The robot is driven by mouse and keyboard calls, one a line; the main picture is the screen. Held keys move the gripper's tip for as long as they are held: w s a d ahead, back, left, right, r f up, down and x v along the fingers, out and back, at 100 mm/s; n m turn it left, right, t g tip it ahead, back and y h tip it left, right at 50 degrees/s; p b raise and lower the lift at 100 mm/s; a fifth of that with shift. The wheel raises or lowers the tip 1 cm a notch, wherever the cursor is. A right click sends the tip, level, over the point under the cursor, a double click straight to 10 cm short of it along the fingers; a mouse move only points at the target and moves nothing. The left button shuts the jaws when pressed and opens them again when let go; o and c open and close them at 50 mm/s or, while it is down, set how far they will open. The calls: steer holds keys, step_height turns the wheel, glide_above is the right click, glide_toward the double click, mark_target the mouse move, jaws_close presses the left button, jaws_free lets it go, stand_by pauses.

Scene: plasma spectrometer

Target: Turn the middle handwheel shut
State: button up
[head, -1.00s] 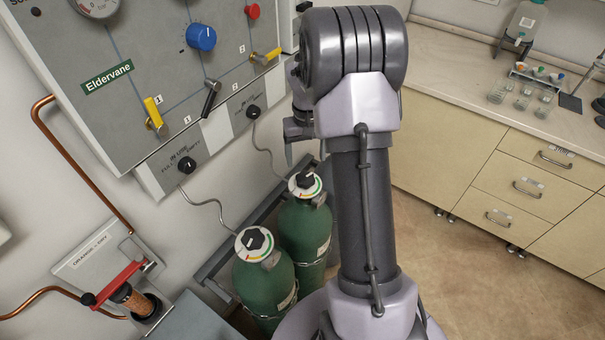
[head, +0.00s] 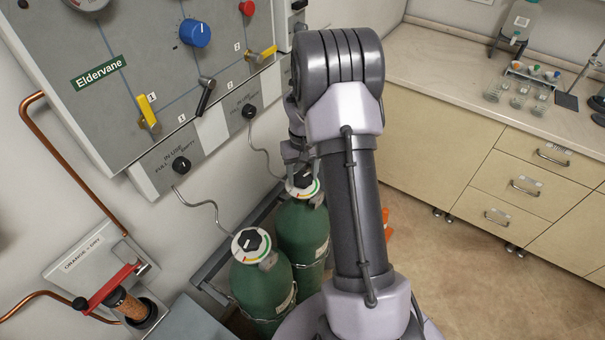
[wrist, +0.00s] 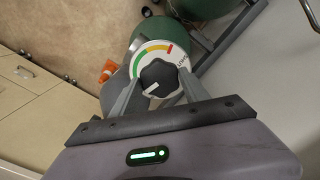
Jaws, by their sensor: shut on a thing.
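A green gas cylinder (head: 303,238) stands beneath my gripper, with a black handwheel (head: 304,178) on a white dial with coloured bands. In the wrist view the same handwheel (wrist: 159,77) sits between my two fingers, and my gripper (wrist: 158,92) is shut on it. A white mark on the handwheel points to the lower left, away from the green, yellow and red bands (wrist: 152,50). A second green cylinder (head: 262,291) with a like handwheel (head: 250,241) stands nearer. My arm hides what lies to the right.
A grey panel (head: 140,50) with knobs and levers hangs above the cylinders, with thin hoses below it. A rack rail (head: 215,262) runs behind the cylinders. An orange object (head: 387,222) is on the floor beyond my arm. Drawers (head: 515,180) stand at right.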

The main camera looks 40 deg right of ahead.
steer(key=shift+m, duration=0.3)
steer(key=m+b, duration=0.1)
steer(key=m, duration=0.2)
steer(key=m+b, duration=0.2)
steer(key=m, duration=0.1)
steer(key=shift+m, duration=0.4)
steer(key=m+b, duration=0.1)
steer(key=m, duration=0.3)
steer(key=m+b, duration=0.2)
steer(key=m, duration=0.2)
steer(key=m+b, duration=0.3)
steer(key=m, duration=0.4)
steer(key=m+b, duration=0.1)
steer(key=m, duration=0.2)
steer(key=shift+m, duration=0.4)
steer(key=shift+m+b, duration=0.95)
steer(key=shift+m, duration=0.85)
